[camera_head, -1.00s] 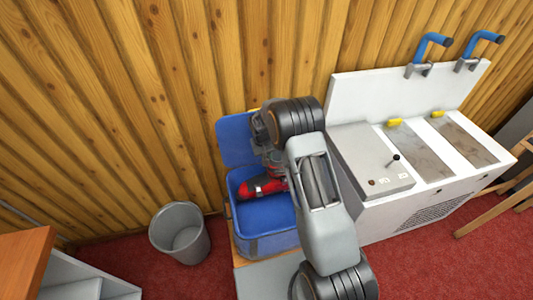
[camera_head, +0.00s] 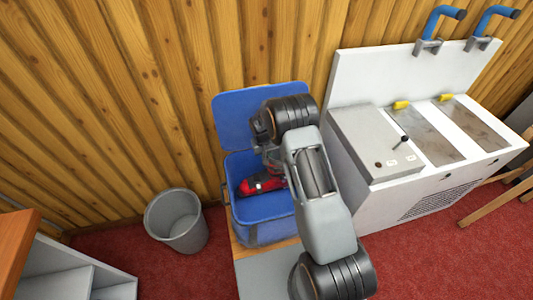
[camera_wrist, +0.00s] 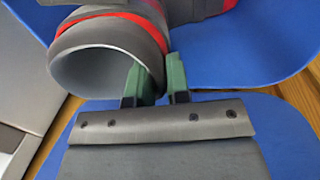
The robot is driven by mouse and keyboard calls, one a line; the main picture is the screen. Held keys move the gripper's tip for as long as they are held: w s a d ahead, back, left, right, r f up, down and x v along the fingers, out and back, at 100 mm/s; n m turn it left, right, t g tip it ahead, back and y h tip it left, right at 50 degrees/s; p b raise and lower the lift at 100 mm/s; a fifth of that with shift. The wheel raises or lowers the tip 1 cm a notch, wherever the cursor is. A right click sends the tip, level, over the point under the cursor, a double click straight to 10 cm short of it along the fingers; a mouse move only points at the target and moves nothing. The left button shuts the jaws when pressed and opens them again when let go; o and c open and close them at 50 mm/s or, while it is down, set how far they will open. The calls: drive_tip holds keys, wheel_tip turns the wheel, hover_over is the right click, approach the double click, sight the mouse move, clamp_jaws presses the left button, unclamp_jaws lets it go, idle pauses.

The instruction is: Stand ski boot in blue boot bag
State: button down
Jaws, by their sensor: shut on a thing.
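The ski boot (camera_head: 260,185) is red and dark grey, and part of it is hidden behind my arm in the head view. It lies tilted within the opening of the blue boot bag (camera_head: 262,232), its toe pointing left. In the wrist view the boot's round grey cuff (camera_wrist: 105,45) with a red band is close up. My gripper (camera_wrist: 157,82) is shut on the cuff wall, one green finger inside the opening and one outside. The bag's blue lid (camera_head: 235,115) stands open at the back. Whether the boot touches the bag floor is hidden.
A grey waste bin (camera_head: 178,220) stands on the red carpet left of the bag. A white bench machine (camera_head: 400,170) with blue handles is close on the right. A wooden wall is behind. A shelf unit (camera_head: 70,270) is at the lower left.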

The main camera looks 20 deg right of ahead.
drive_tip(key=b, duration=0.5)
hover_over(266, 172)
drive_tip(key=shift+s+f, duration=0.2)
drive_tip(key=shift+f, duration=2.95)
drive_tip(key=c, duration=1)
unclamp_jaws()
drive_tip(key=shift+c, duration=0.2)
drive_tip(key=shift+o, duration=0.2)
drive_tip(key=shift+f, duration=0.1)
drive_tip(key=shift+s, duration=0.15)
